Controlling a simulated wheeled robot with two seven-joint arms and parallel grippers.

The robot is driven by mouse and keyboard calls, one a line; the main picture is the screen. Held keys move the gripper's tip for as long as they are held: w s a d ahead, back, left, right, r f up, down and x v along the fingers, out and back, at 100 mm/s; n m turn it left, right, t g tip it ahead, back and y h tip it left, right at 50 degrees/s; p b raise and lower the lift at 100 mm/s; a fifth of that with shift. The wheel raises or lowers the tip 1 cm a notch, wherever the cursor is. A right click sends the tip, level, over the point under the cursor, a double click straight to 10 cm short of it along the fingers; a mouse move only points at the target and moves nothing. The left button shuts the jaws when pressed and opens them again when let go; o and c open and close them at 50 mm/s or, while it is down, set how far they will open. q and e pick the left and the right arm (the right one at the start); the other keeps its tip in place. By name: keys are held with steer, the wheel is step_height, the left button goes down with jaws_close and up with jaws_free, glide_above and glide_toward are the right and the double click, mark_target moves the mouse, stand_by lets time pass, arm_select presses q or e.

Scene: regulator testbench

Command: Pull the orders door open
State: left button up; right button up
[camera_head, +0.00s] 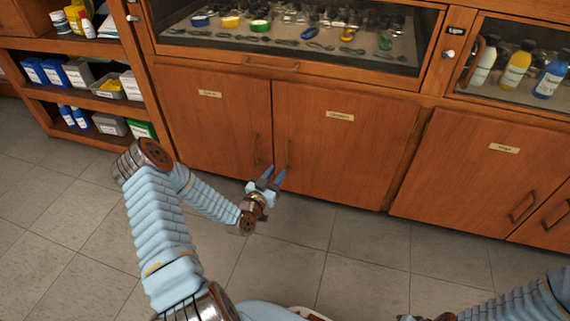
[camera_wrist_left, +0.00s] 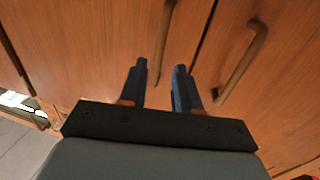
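Two closed wooden doors stand side by side under the display case: a left door (camera_head: 205,125) and a middle door (camera_head: 345,150). Their small labels are too blurred to read surely, so I cannot tell which says orders. The left door's handle (camera_head: 256,149) and the middle door's handle (camera_head: 288,155) flank the seam. My left gripper (camera_head: 274,172) is open and empty, just below and in front of these handles. In the left wrist view, the left handle (camera_wrist_left: 164,45) lies ahead of the gap between the fingers (camera_wrist_left: 160,80); the other handle (camera_wrist_left: 243,60) is right of them.
A third door (camera_head: 485,165) with its own handle (camera_head: 522,207) is at the right. Open shelves (camera_head: 80,95) with boxes and bottles stand at the left. The glass-fronted case (camera_head: 300,30) sits above. The tiled floor (camera_head: 370,260) before the doors is clear.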

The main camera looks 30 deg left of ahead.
mark_target(285, 163)
arm_select(q)
steer(key=w, duration=0.6)
steer(key=shift+w+a+b, duration=0.1)
steer(key=shift+w+b, duration=0.2)
steer(key=shift+w, duration=0.1)
steer(key=shift+c, duration=0.5)
jaws_close()
